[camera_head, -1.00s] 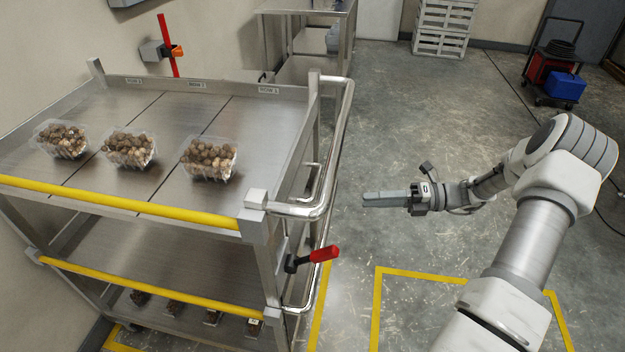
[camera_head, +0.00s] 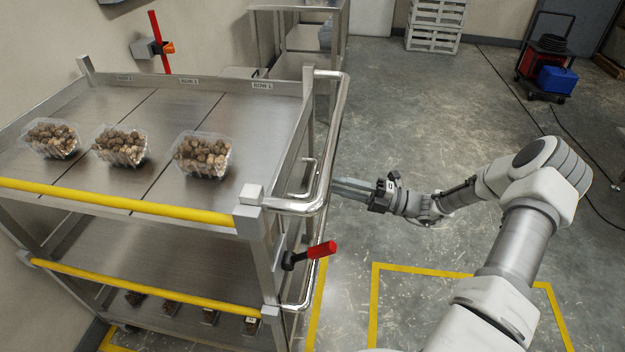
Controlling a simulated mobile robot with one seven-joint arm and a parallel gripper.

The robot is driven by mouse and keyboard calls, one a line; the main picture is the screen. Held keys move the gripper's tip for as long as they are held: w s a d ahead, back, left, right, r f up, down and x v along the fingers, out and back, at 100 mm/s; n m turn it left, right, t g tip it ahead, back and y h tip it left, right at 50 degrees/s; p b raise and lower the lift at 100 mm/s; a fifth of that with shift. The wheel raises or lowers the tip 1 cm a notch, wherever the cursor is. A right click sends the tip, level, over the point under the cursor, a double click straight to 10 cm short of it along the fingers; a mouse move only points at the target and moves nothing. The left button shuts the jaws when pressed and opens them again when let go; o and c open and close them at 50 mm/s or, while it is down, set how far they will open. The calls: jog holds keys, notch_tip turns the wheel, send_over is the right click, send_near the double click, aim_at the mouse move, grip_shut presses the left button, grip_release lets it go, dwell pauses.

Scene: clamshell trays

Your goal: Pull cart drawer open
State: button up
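The metal cart (camera_head: 150,205) stands at the left, with yellow front bars and a chrome push rail (camera_head: 336,125) on its right end. A smaller chrome handle (camera_head: 308,182) sits on that end, inside the rail, and may belong to a drawer; no open drawer shows. A lever with a red grip (camera_head: 321,250) sticks out below. My gripper (camera_head: 345,187) points left at the cart's right end, with its fingertips close to the rail. The rail partly hides the tips, so contact and finger gap cannot be told.
Three clear clamshell trays of brown produce, one of them the right tray (camera_head: 202,157), sit on the cart's top. Small dark items line the lower shelf. A metal table (camera_head: 298,12) stands behind. The floor (camera_head: 430,130) right of the cart is open.

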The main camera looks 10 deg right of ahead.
aim_at(313, 176)
jog(key=x, duration=0.7)
jog(key=shift+b, duration=0.4)
grip_shut()
dwell(0.9)
